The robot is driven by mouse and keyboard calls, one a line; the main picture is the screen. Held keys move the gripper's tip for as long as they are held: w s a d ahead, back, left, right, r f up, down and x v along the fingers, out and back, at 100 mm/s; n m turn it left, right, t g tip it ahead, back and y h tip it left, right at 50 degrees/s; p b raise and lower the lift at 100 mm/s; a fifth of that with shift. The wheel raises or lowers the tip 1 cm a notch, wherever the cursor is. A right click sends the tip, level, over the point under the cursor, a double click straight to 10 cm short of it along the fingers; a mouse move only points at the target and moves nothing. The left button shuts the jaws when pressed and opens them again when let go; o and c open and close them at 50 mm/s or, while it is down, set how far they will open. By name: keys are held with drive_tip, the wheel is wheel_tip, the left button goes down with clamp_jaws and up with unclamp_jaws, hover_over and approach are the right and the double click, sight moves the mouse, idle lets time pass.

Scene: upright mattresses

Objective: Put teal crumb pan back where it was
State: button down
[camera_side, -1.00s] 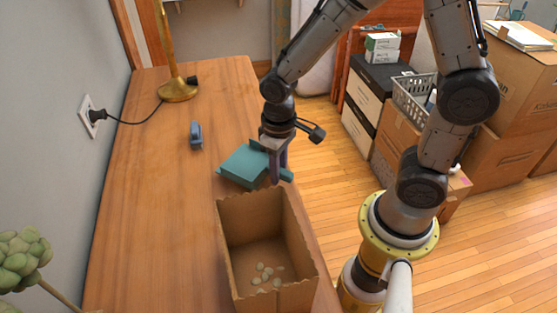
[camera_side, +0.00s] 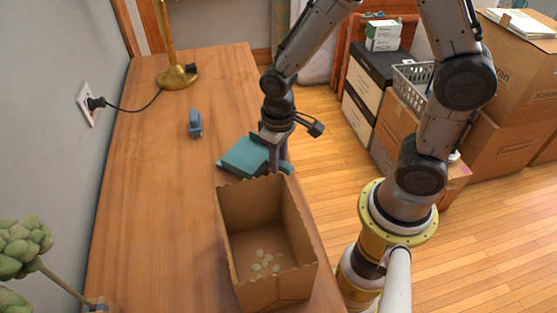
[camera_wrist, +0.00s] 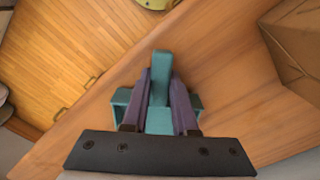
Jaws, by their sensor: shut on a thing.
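The teal crumb pan (camera_wrist: 160,68) is between the purple fingers of my gripper (camera_wrist: 158,95) in the wrist view, its narrow end sticking out past them. My gripper (camera_side: 275,155) is shut on it. In the side view, a bit of the pan (camera_side: 287,168) shows right of the fingers, near the table's right edge. A flat teal box-like body (camera_side: 243,157) lies on the table just left of the fingers. Its side parts show behind the fingers in the wrist view (camera_wrist: 119,103). The fingers hide where pan and body meet, so I cannot tell how far the pan is inside.
An open cardboard box (camera_side: 262,285) with several small pale pieces stands just in front. A small blue-grey object (camera_side: 195,124) and a brass lamp (camera_side: 177,75) stand farther back on the wooden table (camera_side: 160,190). The table's left half is mostly clear.

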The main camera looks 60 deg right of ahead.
drive_tip(key=shift+f, duration=0.4)
drive_tip(key=c, duration=0.6)
unclamp_jaws()
wheel_tip(320, 180, up, 18)
drive_tip(key=s+d+t, duration=0.1)
drive_tip(key=t, duration=0.1)
drive_tip(key=s+d+t, duration=0.1)
drive_tip(key=s, duration=0.2)
drive_tip(key=s+d+r+t, duration=0.1)
drive_tip(key=s, duration=0.3)
drive_tip(key=s+d+t, duration=0.1)
drive_tip(key=s, duration=0.2)
drive_tip(key=shift+s+r+t, duration=0.3)
drive_tip(key=shift+r, duration=0.1)
